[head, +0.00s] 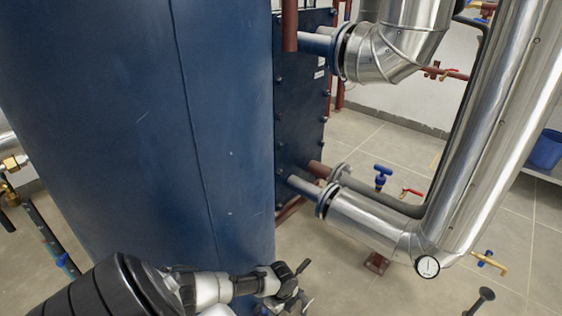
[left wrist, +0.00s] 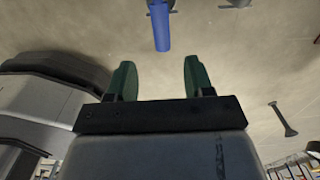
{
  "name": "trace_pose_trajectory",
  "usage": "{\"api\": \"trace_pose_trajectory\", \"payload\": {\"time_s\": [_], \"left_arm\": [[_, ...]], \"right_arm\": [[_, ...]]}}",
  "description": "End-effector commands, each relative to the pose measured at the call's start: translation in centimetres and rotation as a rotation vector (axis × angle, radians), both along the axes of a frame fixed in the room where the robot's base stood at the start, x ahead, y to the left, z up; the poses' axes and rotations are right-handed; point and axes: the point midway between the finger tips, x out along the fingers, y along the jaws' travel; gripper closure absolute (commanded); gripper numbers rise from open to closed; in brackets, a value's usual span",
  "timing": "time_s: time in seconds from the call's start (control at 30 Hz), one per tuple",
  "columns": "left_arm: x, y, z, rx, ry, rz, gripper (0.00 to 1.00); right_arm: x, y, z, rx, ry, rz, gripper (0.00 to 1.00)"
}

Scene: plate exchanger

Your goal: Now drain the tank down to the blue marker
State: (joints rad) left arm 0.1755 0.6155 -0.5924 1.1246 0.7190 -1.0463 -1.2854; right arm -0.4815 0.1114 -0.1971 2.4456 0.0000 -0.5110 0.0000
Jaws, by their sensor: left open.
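A large dark blue tank-like body (head: 130,120) fills the left and middle of the head view. I cannot make out a level or a blue marker on it. My left gripper (head: 300,286) is low in front of its lower right edge. In the left wrist view its two green fingers (left wrist: 157,78) are apart with nothing between them. A blue handle-like part (left wrist: 161,30) lies beyond the fingertips, apart from them; what it belongs to is cut off. My right gripper is not in view.
Silver-clad pipes (head: 375,220) run at the right, with a round gauge (head: 427,267). A blue-handled valve (head: 382,176), a red-handled valve (head: 411,193) and a brass tap (head: 490,262) are near them. A black post-like piece (head: 481,301) is at the lower right. Tiled floor shows between.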

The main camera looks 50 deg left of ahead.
Motion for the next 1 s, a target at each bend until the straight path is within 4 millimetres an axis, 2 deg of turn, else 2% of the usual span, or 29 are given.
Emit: {"api": "trace_pose_trajectory", "payload": {"time_s": [0.1, 0.3, 0.67, 0.77, 0.87, 0.97, 1.0], "left_arm": [[0.0, 0.1, 1.2, 0.001, -0.001, 0.000, 0.48], [0.0, 0.0, 2.1, 0.001, 0.001, 0.000, 0.48], [0.0, 0.0, 2.2, 0.000, 0.000, 0.000, 0.48], [0.0, -0.6, 2.2, -0.007, -0.007, 0.002, 0.48], [0.0, -3.4, 2.4, -0.042, -0.046, 0.021, 0.48], [0.0, -9.1, 3.6, -0.127, -0.139, 0.082, 0.48], [-0.1, -12.1, 4.8, -0.179, -0.191, 0.128, 0.48]], "right_arm": [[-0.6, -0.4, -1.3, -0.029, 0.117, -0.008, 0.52], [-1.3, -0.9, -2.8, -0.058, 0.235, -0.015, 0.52], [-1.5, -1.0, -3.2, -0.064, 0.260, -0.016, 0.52], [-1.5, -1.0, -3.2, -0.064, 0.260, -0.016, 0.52], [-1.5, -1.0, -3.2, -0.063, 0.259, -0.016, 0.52], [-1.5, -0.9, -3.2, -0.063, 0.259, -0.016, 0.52], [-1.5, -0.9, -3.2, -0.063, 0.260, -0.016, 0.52]]}}
